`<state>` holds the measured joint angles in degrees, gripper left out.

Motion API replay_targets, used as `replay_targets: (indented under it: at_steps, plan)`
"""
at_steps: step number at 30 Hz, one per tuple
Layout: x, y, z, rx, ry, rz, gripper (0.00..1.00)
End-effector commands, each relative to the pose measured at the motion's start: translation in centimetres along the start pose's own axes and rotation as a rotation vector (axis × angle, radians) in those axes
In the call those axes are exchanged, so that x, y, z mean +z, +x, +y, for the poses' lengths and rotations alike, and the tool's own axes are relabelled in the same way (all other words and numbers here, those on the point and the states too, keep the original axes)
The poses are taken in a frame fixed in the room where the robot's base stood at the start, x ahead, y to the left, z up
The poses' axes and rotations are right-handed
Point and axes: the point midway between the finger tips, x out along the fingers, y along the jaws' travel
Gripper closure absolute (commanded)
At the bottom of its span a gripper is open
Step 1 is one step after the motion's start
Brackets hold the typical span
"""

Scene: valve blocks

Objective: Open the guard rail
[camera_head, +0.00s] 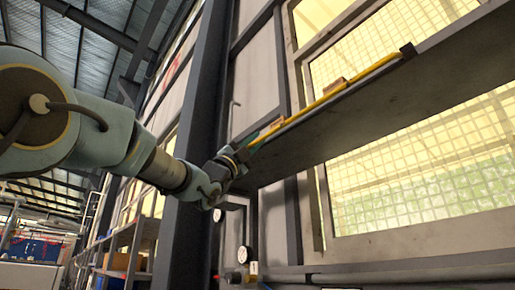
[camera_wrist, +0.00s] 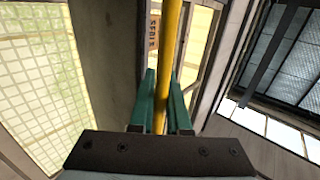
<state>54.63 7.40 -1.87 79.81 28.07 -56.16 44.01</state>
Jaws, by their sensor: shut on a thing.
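The guard rail is a long thin yellow bar (camera_head: 345,86) at the top edge of a grey beam-like ledge. It slopes from lower left up to a dark end piece (camera_head: 408,50) at the upper right. My gripper (camera_head: 265,134) is at the bar's lower left end, with its green fingers around it. In the wrist view the bar (camera_wrist: 170,50) runs between the two green fingers of my gripper (camera_wrist: 167,105), which are shut on it. The bar's end inside the gripper is hidden by the gripper's dark plate.
The grey ledge (camera_head: 380,120) lies just below and beside the bar. A small brown sign (camera_wrist: 153,33) is beside the bar. A tall dark column (camera_head: 195,120) stands behind my arm. Gauges (camera_head: 244,254) and pipes are below. Yellow gridded windows (camera_head: 420,170) are behind.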

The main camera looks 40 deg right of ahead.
Motion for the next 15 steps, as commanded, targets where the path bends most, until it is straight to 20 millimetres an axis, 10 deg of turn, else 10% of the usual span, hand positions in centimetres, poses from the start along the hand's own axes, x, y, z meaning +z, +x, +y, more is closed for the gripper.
replay_targets:
  at_steps: [15]
  plan:
    - [0.01, 0.36, -0.82, 0.005, 0.0, 0.001, 1.0]
